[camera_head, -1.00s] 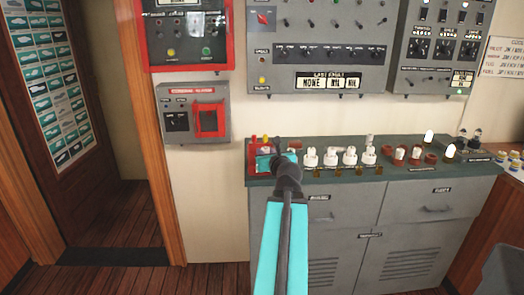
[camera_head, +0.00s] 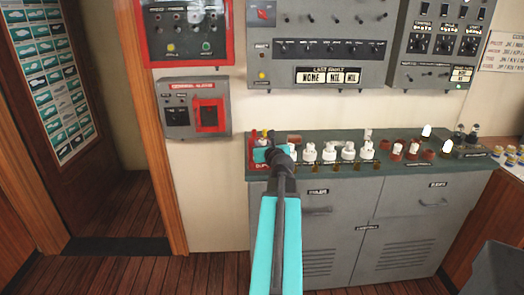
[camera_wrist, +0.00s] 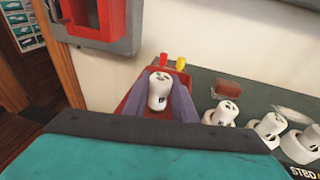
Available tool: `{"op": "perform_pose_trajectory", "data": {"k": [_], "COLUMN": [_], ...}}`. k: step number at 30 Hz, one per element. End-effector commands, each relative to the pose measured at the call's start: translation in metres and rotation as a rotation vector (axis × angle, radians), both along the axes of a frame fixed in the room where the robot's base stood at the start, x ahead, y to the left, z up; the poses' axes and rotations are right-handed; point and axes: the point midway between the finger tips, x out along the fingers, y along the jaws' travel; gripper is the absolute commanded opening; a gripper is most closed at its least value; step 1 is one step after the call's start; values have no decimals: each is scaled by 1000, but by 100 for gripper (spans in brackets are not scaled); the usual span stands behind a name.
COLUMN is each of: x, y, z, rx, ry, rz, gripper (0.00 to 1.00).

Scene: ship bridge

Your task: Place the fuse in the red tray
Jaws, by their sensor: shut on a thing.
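A white fuse (camera_wrist: 159,90) stands upright between the two purple-grey fingers of my gripper (camera_wrist: 160,101) in the wrist view. My gripper is shut on it. The red tray (camera_wrist: 128,104) lies directly behind and around the fingers in that view, so the fuse is over or inside it; its height above the tray floor cannot be told. In the head view the red tray (camera_head: 252,145) is at the left end of the counter, partly hidden by my gripper (camera_head: 263,153). The held fuse is hidden there by my arm.
Several white fuses on holders (camera_head: 328,152) stand on the green counter (camera_head: 380,168) right of the tray. A red and a yellow piece (camera_wrist: 180,64) show at the tray's back. A grey box with a red frame (camera_head: 196,108) hangs on the wall close by.

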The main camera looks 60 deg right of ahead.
Motion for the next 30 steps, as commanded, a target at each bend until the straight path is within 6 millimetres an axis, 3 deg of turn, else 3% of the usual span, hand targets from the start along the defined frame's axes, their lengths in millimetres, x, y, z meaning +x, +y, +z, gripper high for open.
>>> {"op": "perform_pose_trajectory", "data": {"k": [17,24,30], "x": [10,8,8], "y": [-9,-7,-7], "z": [-1,-32,-36], "rx": [0,1,0], "ry": [0,0,0], "rz": [1,0,0], "gripper": [2,2,2]}}
